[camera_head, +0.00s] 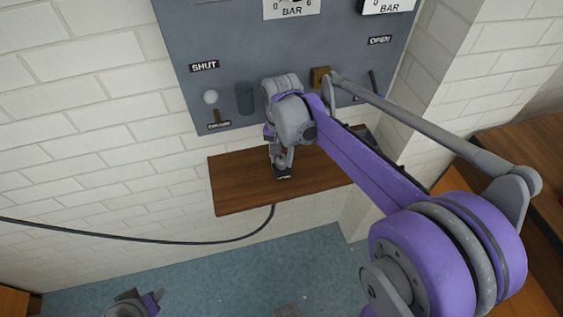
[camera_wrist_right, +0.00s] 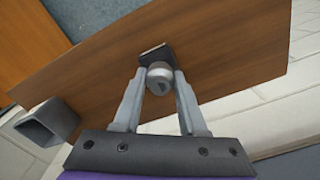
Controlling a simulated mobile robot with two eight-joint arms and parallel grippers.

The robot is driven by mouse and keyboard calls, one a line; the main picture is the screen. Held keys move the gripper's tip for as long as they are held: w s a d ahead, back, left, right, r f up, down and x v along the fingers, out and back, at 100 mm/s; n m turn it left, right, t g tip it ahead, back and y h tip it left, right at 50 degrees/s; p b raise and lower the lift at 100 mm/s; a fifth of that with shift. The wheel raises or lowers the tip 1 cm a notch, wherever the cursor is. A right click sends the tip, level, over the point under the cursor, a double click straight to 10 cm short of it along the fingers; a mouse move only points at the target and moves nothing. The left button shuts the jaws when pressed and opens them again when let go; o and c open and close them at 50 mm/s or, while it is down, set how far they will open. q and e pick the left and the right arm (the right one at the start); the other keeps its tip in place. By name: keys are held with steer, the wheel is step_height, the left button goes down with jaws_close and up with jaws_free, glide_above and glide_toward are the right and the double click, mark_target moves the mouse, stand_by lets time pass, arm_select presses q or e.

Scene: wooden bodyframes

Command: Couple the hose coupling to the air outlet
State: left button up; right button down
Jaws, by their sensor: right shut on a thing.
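The hose coupling is a small light grey round piece on a dark block above the wooden shelf; it shows in the right wrist view (camera_wrist_right: 160,76). My right gripper (camera_head: 282,163) is shut on it, one finger on each side, as the right wrist view (camera_wrist_right: 160,85) shows. Whether the block touches the shelf is unclear. A black hose (camera_head: 240,240) runs in from the left to the shelf's front edge below. A dark upright cylinder (camera_head: 245,98) and a brown block (camera_head: 320,76) are on the grey panel; I cannot tell which is the air outlet. Part of my left gripper (camera_head: 138,303) shows at the bottom.
The grey panel (camera_head: 225,45) carries gauges, SHUT and OPEN labels, a white-knobbed lever (camera_head: 211,98) and a dark handle (camera_head: 376,84). The wooden shelf (camera_head: 235,185) has bare room on its left. A hollow square grey holder (camera_wrist_right: 50,122) shows in the wrist view.

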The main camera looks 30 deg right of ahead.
mark_target(282, 157)
steer(key=shift+r, duration=0.35)
steer(key=shift+r+p, duration=1.1)
steer(key=shift+r, duration=0.3)
steer(key=shift+s+f, duration=0.1)
